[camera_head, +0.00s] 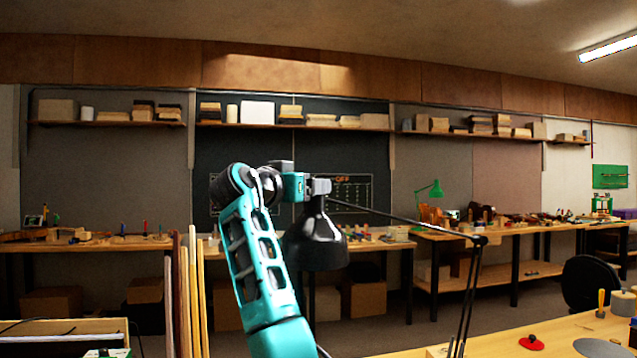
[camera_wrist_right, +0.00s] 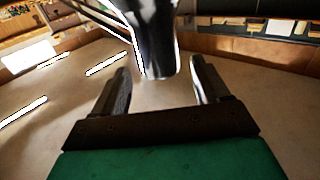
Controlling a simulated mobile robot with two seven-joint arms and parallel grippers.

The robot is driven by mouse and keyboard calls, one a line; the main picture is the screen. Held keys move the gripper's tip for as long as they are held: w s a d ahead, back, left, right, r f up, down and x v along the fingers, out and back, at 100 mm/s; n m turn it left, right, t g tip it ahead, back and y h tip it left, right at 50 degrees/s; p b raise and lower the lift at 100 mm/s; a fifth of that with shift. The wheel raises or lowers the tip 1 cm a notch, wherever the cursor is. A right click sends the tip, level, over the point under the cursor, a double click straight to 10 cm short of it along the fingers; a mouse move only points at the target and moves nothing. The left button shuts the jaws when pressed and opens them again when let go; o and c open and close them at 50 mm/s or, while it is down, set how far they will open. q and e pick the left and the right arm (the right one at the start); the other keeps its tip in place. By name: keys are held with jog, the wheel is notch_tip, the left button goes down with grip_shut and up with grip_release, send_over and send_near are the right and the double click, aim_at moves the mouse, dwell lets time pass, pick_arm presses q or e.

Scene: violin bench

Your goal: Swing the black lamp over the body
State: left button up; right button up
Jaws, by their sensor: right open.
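The black lamp's shade (camera_head: 316,245) hangs mouth down near the middle of the head view. Its thin arm runs right to an elbow joint (camera_head: 479,241), then down to the bench. My right gripper (camera_head: 318,187) is at the top of the shade, its jaws partly hidden. In the right wrist view, its fingers (camera_wrist_right: 160,70) are open on either side of a glossy dark lamp part (camera_wrist_right: 150,35). I cannot tell whether they touch it. I cannot make out the body in either view. My left gripper is not in view.
A wooden bench (camera_head: 480,342) fills the lower right, with a red piece (camera_head: 531,342) and a round grey disc (camera_head: 598,347) on it. Upright wooden strips (camera_head: 185,300) stand left of my arm. A green lamp (camera_head: 430,190) stands on a far bench.

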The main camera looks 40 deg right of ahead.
jog(key=p+x, duration=0.1)
jog(key=x, duration=0.5)
jog(key=shift+c, duration=0.2)
jog(key=shift+a, duration=0.15)
grip_shut()
dwell(0.3)
